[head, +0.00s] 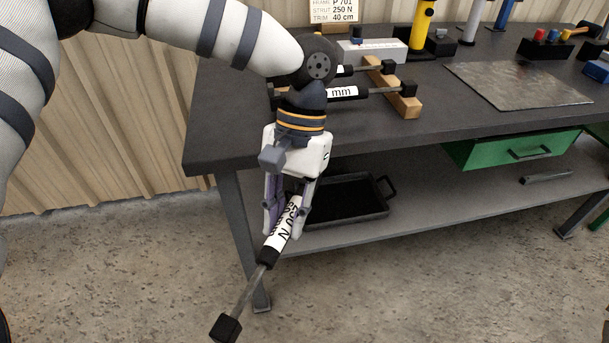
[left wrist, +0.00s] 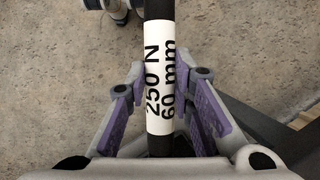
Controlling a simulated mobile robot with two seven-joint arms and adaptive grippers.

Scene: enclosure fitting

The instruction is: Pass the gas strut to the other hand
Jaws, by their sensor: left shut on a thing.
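The gas strut (head: 279,237) has a black body, a white label reading 250 N, a thin grey rod and a black end block. My left gripper (head: 287,215) is shut on it around the label, in front of the workbench's left front edge. The strut slants down to the lower left, its rod end lowest. In the left wrist view the strut (left wrist: 159,60) runs upright between both purple-padded fingers of the left gripper (left wrist: 160,90), with "250 N" and "60 mm" on its label. The strut's other end is hidden behind the gripper. My right gripper is not in view.
A black tray (head: 350,205) lies on the lower shelf. A green drawer (head: 520,150) hangs at right. The floor in front is clear.

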